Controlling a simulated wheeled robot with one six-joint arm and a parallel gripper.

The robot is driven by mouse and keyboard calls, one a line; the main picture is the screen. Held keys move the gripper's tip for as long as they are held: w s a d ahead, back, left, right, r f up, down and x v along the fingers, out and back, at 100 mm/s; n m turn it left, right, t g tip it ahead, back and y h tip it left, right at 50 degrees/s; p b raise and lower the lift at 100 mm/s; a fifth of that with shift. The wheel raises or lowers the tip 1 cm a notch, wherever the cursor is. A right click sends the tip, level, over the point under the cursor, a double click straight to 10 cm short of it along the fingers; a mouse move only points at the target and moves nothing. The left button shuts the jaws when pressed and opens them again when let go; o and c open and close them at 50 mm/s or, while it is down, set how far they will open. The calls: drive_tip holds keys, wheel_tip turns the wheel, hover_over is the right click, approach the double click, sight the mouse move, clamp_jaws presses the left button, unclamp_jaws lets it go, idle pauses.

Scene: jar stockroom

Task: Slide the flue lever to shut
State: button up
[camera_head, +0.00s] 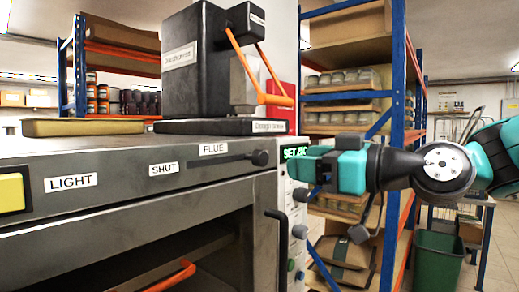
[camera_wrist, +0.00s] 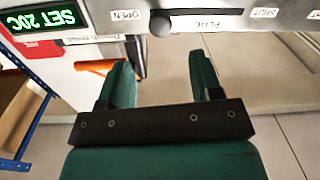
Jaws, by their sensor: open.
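The flue lever's dark round knob (camera_head: 260,158) sits at the right end of its slot on the oven's front panel, away from the SHUT label (camera_head: 164,169). In the wrist view, which is upside down, the knob (camera_wrist: 161,23) is beside the OPEN label (camera_wrist: 130,14), with SHUT (camera_wrist: 265,13) at the slot's far end. My gripper (camera_head: 298,168) is just right of the knob in the head view. It is open and empty; its two green fingers (camera_wrist: 160,72) are apart, with the knob beyond their tips, not touched.
The grey oven (camera_head: 140,205) has an open front cavity below the panel and a dark vertical handle (camera_head: 277,240) at its right. A green SET display (camera_head: 297,152) is near my gripper. A black machine (camera_head: 195,65) and a yellowish tray (camera_head: 82,127) stand on top.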

sight(264, 159)
drive_tip(key=p+x, duration=0.3)
drive_tip(key=x, duration=0.7)
drive_tip(key=shift+w+a+p, duration=0.1)
drive_tip(key=shift+p, duration=0.25)
clamp_jaws()
drive_tip(key=shift+a, duration=0.1)
